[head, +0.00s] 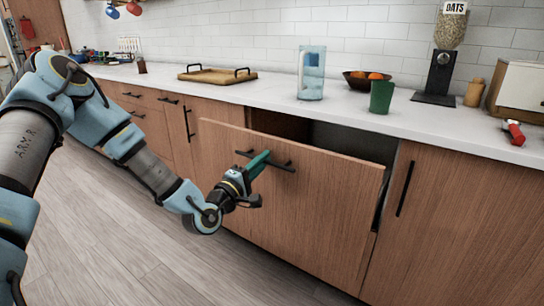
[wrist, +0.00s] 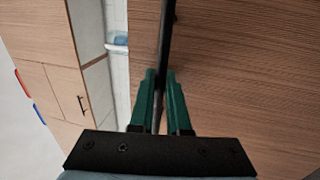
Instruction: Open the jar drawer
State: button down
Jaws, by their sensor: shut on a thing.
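The drawer (head: 300,205) has a wide wooden front and stands partly pulled out from the counter, with a dark gap behind its top edge. A black bar handle (head: 285,167) runs across the upper part of its front. My gripper (head: 262,160) is at the handle, with its green fingers on either side of the bar. In the wrist view the fingers (wrist: 160,80) are closed around the dark handle bar (wrist: 166,35), which runs up the picture. The drawer's inside is mostly hidden, and no jar shows in it.
The white counter (head: 225,90) above holds a wooden tray (head: 217,75), a clear pitcher (head: 311,73), a green cup (head: 382,97), a fruit bowl (head: 367,82) and an oats dispenser (head: 443,60). A closed cabinet (head: 455,225) is at right. Open floor (head: 120,230) lies in front.

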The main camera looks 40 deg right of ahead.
jog(key=shift+r+v, duration=0.15)
jog(key=shift+v, duration=0.75)
jog(key=shift+r+v, duration=0.2)
jog(key=shift+v, duration=0.65)
jog(key=shift+a, duration=0.1)
jog(key=c, duration=1.2)
grip_release()
jog(key=shift+o, duration=0.2)
jog(key=b+v, duration=0.2)
jog(key=v, duration=0.8)
jog(key=shift+a, duration=0.35)
jog(key=shift+f, duration=0.15)
